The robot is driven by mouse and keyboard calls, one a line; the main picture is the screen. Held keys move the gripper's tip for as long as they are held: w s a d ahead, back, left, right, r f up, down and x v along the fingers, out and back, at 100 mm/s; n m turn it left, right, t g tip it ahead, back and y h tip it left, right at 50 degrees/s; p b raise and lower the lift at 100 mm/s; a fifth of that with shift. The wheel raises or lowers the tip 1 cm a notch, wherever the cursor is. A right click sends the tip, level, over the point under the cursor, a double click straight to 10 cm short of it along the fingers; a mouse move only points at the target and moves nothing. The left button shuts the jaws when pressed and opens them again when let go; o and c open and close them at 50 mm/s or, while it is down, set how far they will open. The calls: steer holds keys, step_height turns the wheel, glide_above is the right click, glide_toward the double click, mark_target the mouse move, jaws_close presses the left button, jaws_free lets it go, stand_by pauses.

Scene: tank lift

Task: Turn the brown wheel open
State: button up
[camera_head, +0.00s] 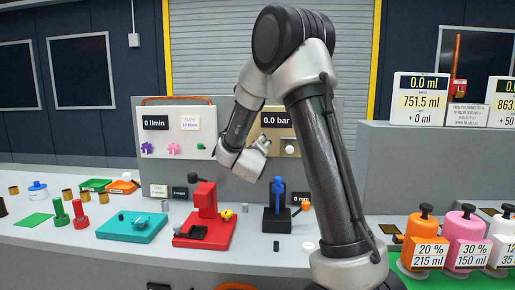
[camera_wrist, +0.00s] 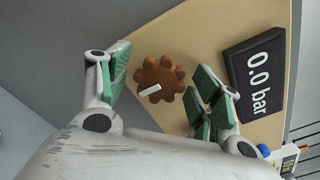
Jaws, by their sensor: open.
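The brown wheel (camera_wrist: 160,80) has a lobed rim and a white bar mark, tilted in the wrist view. It is mounted on a beige panel (camera_wrist: 175,38). My gripper (camera_wrist: 163,77) is open, with one green-padded finger on each side of the wheel. I see gaps between the pads and the wheel; contact is not visible. In the head view my gripper (camera_head: 262,146) is at the beige panel, and I cannot make out the brown wheel there. A dark display (camera_wrist: 256,72) beside the wheel reads 0.0 bar.
A pale knob (camera_head: 290,148) sits right of my gripper. A white panel (camera_head: 180,130) with purple and pink wheels is at left. Below stand a red device (camera_head: 205,205) and a blue-and-black device (camera_head: 277,200). Coloured bottles (camera_head: 425,235) stand at right.

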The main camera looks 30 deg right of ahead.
steer(key=shift+c, duration=0.4)
steer(key=c, duration=0.9)
steer(key=shift+c, duration=0.2)
steer(key=shift+n, duration=0.4)
steer(key=n, duration=0.3)
steer(key=shift+n, duration=0.4)
steer(key=n, duration=0.4)
steer(key=shift+n, duration=0.3)
steer(key=n, duration=0.8)
steer(key=shift+f+n, duration=0.1)
steer(key=shift+n, duration=0.2)
